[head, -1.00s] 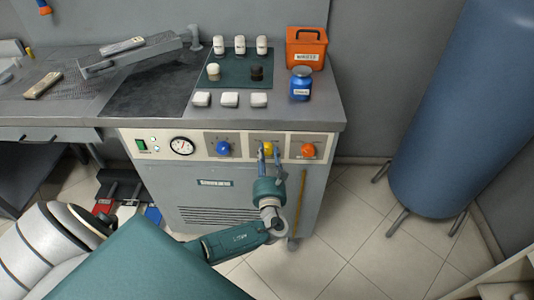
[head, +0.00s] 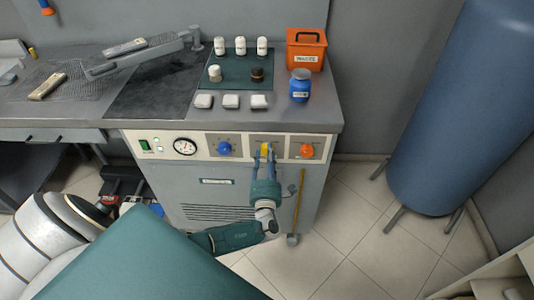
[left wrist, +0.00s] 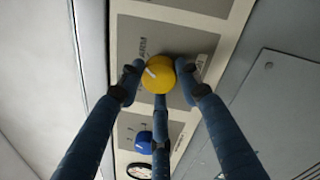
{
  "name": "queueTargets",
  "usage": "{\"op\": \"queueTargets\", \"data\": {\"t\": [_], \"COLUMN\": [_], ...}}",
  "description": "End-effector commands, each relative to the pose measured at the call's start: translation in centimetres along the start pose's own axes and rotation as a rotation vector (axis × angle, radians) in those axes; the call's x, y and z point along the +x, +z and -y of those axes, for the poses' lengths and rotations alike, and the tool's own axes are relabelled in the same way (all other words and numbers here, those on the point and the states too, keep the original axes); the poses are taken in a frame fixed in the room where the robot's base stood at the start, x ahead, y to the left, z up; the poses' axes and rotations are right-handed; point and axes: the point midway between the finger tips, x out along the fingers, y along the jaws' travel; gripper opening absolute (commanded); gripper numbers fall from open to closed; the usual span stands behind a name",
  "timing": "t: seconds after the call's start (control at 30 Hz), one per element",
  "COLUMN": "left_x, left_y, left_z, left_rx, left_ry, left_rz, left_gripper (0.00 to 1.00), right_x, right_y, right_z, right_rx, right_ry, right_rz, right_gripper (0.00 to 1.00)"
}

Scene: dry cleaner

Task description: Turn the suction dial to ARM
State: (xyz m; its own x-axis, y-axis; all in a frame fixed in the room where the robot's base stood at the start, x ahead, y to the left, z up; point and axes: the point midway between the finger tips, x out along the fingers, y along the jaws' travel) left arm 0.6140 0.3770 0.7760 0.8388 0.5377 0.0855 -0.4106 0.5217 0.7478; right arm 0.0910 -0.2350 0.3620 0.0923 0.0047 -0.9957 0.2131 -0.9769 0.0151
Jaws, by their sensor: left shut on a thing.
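A yellow dial (head: 265,148) sits on the cream front panel of the grey cabinet, between a blue dial (head: 224,148) and an orange dial (head: 307,150). In the left wrist view the yellow dial (left wrist: 157,72) has a white pointer mark tilted toward the upper left, and lettering that looks like "ARM" stands beside it. My left gripper (head: 264,156) is shut on the yellow dial; its fingers also surround it in the left wrist view (left wrist: 160,75). The fingers partly hide the dial and its markings. My right gripper is not in view.
A round gauge (head: 185,146) and a green switch (head: 145,145) are on the panel's left. A wooden stick (head: 298,205) stands upright by the cabinet's right front. A large blue tank (head: 450,110) stands at the right. The floor between is clear.

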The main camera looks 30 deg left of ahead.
Motion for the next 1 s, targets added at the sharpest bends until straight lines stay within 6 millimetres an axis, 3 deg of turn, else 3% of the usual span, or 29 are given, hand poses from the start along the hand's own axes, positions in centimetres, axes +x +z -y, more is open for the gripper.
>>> {"op": "queueTargets", "data": {"t": [0.4,1.0], "left_x": [-0.32,-0.31], "left_y": [-0.58,-0.8], "left_z": [0.17,0.15], "left_rx": [0.227,0.273], "left_ry": [-0.018,-0.019], "left_rz": [0.009,0.01], "left_gripper": [0.08,0.08], "right_x": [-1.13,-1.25], "right_y": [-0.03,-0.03], "right_z": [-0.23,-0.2], "right_rx": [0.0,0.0], "right_ry": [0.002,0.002], "right_rz": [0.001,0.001], "right_gripper": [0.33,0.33]}}
